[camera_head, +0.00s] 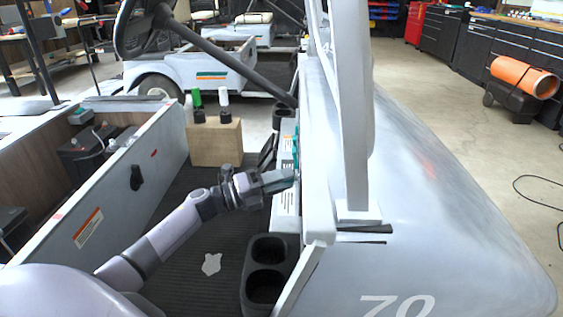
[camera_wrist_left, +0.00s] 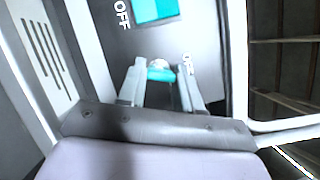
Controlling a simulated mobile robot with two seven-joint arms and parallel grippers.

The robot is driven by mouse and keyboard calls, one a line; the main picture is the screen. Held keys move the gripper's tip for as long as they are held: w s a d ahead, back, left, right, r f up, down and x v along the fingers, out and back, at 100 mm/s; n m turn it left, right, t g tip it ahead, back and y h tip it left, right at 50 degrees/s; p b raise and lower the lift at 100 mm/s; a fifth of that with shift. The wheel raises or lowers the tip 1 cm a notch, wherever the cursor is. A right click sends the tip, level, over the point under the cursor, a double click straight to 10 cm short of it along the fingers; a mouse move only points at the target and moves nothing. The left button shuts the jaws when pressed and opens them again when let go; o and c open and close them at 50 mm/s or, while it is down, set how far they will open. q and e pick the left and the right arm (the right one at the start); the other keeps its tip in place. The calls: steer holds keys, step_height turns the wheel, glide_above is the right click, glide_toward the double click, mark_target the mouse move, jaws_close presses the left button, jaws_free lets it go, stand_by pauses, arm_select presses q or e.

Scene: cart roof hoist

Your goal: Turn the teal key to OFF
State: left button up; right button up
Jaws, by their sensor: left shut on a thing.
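My left gripper (camera_head: 288,180) reaches from the left across the cart's floor to the upright dash panel (camera_head: 286,205). In the left wrist view, the teal key (camera_wrist_left: 161,74) lies between the two fingertips (camera_wrist_left: 159,84), and the gripper is shut on it. The key's teal bar lies roughly across the gap between the fingers. A small white label (camera_wrist_left: 187,64) stands right of the key, too small and slanted to read surely. My right gripper is not in view.
A black cup holder (camera_head: 265,270) stands close below my left arm. A steering column (camera_head: 225,60) crosses above. A white roof post (camera_head: 347,110) rises right of the panel.

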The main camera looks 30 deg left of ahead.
arm_select(q)
steer(key=shift+r+n+g+y+p, duration=0.1)
steer(key=shift+n+g+y+p, duration=0.2)
steer(key=shift+n+p, duration=1)
steer(key=shift+r+n+g+y+p, duration=0.1)
steer(key=shift+n+g+y+p, duration=0.15)
steer(key=shift+n+p, duration=1.05)
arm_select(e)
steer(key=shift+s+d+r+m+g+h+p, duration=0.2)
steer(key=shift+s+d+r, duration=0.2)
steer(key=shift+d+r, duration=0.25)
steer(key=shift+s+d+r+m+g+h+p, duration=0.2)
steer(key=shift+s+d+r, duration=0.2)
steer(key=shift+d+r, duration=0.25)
arm_select(q)
steer(key=shift+f+m, duration=0.1)
steer(key=shift+m, duration=0.2)
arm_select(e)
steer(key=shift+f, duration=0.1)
arm_select(q)
steer(key=o, duration=1)
steer(key=shift+o, duration=0.2)
steer(key=shift+a, duration=0.1)
steer(key=v, duration=0.7)
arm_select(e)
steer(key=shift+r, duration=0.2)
arm_select(q)
steer(key=shift+s, duration=0.15)
